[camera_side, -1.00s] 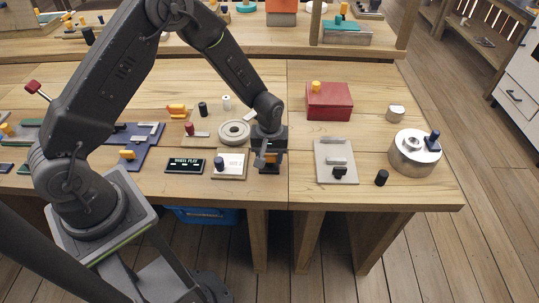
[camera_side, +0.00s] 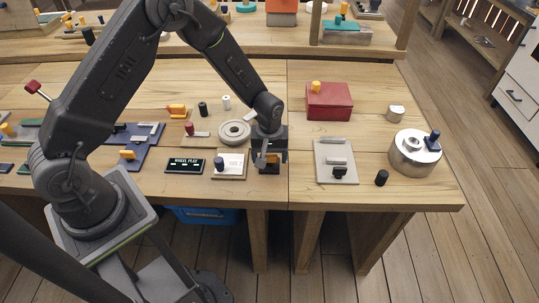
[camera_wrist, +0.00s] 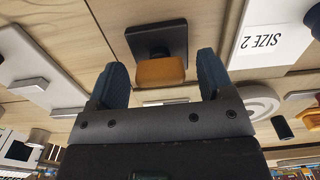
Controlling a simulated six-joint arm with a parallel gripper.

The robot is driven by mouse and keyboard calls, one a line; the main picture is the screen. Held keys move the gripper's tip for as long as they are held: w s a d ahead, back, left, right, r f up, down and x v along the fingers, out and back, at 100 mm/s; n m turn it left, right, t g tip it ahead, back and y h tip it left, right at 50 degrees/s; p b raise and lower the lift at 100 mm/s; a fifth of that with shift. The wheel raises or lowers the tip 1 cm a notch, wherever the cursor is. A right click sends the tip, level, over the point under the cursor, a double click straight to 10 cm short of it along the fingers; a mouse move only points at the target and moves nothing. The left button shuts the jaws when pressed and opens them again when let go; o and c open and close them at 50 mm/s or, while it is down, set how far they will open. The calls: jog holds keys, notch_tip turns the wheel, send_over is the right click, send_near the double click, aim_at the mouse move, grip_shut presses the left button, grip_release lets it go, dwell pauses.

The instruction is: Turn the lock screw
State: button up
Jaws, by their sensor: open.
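An orange knob (camera_wrist: 161,72), which looks like the lock screw, stands on a dark square base (camera_wrist: 158,40) in the wrist view. My gripper (camera_wrist: 159,66) is open, with one blue-grey finger on each side of the knob and visible gaps to both. In the side view my gripper (camera_side: 269,157) points down over the dark base (camera_side: 269,170) at the front of the table. It mostly hides the knob there. I cannot tell how deep the fingers reach around it.
A plate with a "SIZE 2" label (camera_wrist: 270,38) and a blue-topped peg lies beside the base. A round grey disc (camera_side: 234,133) sits behind. A dark display (camera_side: 185,165) lies left.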

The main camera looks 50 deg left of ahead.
notch_tip(320, 180, up, 14)
dwell(0.6)
notch_tip(320, 180, up, 8)
jog(key=m+t, duration=0.1)
jog(key=m, duration=0.1)
send_over(270, 155)
jog(key=s, duration=0.4)
jog(key=s+r+m+t, duration=0.2)
jog(key=s+r+m, duration=0.1)
jog(key=s, duration=0.6)
jog(key=s+a+r+m+t, duration=0.1)
jog(key=s+r+m, duration=0.3)
jog(key=s, duration=0.5)
notch_tip(270, 155, up, 2)
jog(key=shift+s+a+r+t, duration=0.15)
jog(key=shift+s+t, duration=0.1)
jog(key=shift+t, duration=0.55)
